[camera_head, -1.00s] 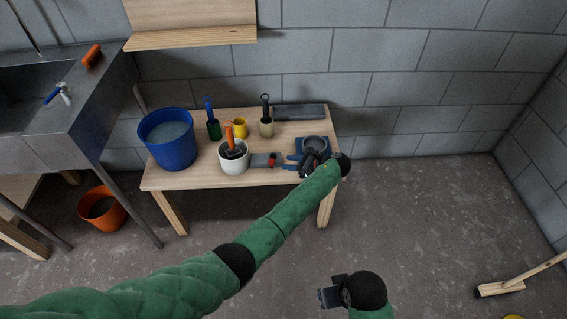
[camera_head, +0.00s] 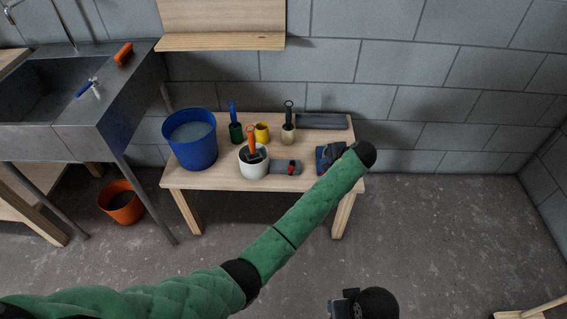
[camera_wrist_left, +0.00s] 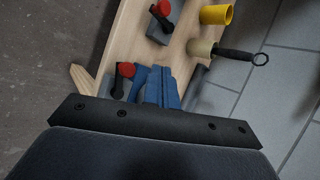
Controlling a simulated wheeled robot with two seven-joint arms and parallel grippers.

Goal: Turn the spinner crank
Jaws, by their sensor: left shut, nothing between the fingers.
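A grey block with a red-knobbed black lever (camera_head: 291,168) lies on the bench right of the white pot; it also shows at the top of the left wrist view (camera_wrist_left: 160,15). A second red-knobbed black crank (camera_wrist_left: 125,70) on a grey body shows closer to the gripper in the left wrist view; my gripper and arm hide it in the head view. I cannot tell which crank is the spinner's. My left gripper (camera_head: 325,158) is over the right end of the bench, its blue fingers (camera_wrist_left: 164,72) shut and empty beside the second crank. Contact is unclear. My right gripper (camera_head: 342,304) is partly cut off.
The wooden bench (camera_head: 220,180) holds a blue bucket (camera_head: 190,145), a white pot (camera_head: 253,163), a yellow cup (camera_head: 262,132), a green-based tool (camera_head: 235,130), a beige brush (camera_head: 288,130) and a grey tray (camera_head: 322,121). A sink stands left.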

